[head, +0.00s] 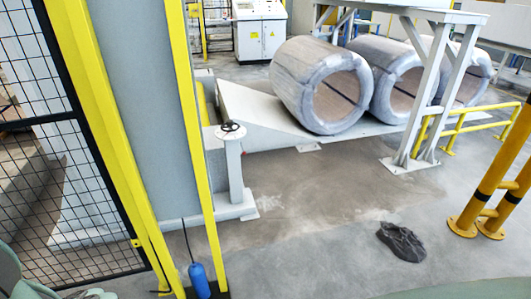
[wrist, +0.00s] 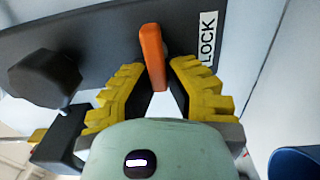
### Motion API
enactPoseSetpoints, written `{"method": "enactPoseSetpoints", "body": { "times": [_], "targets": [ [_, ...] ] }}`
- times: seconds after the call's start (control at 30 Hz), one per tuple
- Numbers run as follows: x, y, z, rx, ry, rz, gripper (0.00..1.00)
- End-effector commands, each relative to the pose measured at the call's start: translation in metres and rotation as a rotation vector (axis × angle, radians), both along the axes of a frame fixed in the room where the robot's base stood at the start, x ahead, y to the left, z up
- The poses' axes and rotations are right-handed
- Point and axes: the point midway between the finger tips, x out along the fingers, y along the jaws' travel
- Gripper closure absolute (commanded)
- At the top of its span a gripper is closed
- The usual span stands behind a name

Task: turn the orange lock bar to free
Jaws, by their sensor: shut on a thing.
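The orange lock bar (wrist: 153,57) shows in the wrist view, on a dark grey plate (wrist: 105,25). The bar stands nearly upright in the picture, leaning slightly. No label reading free is in view. The head view does not show the lock bar or my gripper's fingers.
A black knob (wrist: 45,78) sits left of the fingers. In the head view, wrapped coils (head: 320,85) lie on a ramp, with a handwheel post (head: 233,165), mesh fence (head: 60,150) and yellow bollards (head: 495,185) around. Dark crumpled material (head: 401,241) lies on the open floor.

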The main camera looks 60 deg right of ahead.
Motion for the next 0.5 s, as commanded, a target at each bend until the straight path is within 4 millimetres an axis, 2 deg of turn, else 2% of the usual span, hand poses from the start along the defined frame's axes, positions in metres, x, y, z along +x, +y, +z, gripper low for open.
{"method": "enactPoseSetpoints", "body": {
  "times": [0.37, 0.4, 0.5],
  "targets": [
    [0.0008, -0.0006, -0.0020, -0.006, 0.000, -0.003, 1.00],
    [0.0009, -0.0007, -0.0020, -0.006, 0.000, -0.003, 0.84],
    [0.0007, -0.0006, -0.0017, -0.006, 0.000, -0.002, 0.74]
  ]
}}
